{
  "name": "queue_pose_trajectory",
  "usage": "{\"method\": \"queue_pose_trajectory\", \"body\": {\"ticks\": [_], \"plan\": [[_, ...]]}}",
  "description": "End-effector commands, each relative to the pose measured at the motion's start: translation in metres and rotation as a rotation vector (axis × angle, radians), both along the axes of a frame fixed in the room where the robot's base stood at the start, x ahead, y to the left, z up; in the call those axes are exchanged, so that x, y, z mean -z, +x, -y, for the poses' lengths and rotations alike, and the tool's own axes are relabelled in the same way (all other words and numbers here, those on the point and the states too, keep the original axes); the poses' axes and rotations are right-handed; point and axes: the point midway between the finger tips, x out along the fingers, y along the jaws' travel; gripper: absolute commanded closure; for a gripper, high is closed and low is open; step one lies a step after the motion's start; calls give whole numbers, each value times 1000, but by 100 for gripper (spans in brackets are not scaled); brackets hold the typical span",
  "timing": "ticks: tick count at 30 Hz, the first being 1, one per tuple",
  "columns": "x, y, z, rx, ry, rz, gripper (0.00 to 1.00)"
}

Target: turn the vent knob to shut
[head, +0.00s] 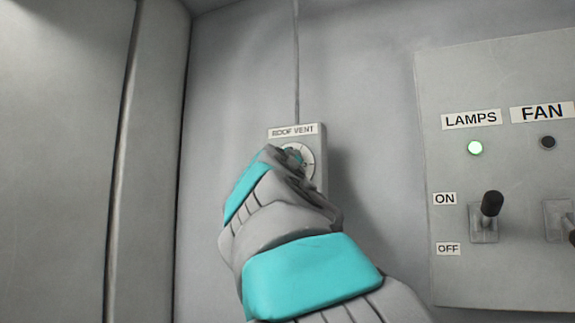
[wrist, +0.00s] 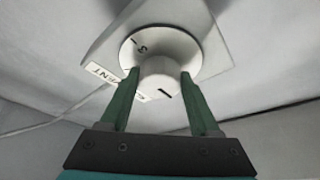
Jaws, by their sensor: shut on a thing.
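The vent knob (wrist: 160,77) is a pale round knob with a dark pointer mark, on a round dial plate with small dark marks. In the wrist view my gripper (wrist: 160,80) has its two green fingers on either side of the knob, shut on it. In the head view the dial (head: 307,160) shows only in part on the roof vent box (head: 316,140), below a "ROOF VENT" label (head: 294,131). My gripper (head: 291,156) and wrist hide the knob there. I cannot read which setting the pointer mark faces.
To the right is a switch panel (head: 510,270) with "LAMPS" and "FAN" labels. A cable (head: 296,60) runs up from the vent box. Bare wall lies around the box.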

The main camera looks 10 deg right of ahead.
Motion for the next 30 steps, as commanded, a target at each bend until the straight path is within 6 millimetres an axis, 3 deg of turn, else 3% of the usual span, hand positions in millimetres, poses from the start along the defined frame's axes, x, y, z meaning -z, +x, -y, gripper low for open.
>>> {"method": "queue_pose_trajectory", "body": {"ticks": [2, 3, 10, 22, 30], "plan": [[-1, 0, -2, -2, -3, 2, 93], [-1, 0, -1, -2, -3, 1, 34], [0, 0, -1, -1, -2, 1, 8], [1, -4, -2, 0, 0, 1, 7], [10, -28, -9, 2, -1, 0, 7]]}}
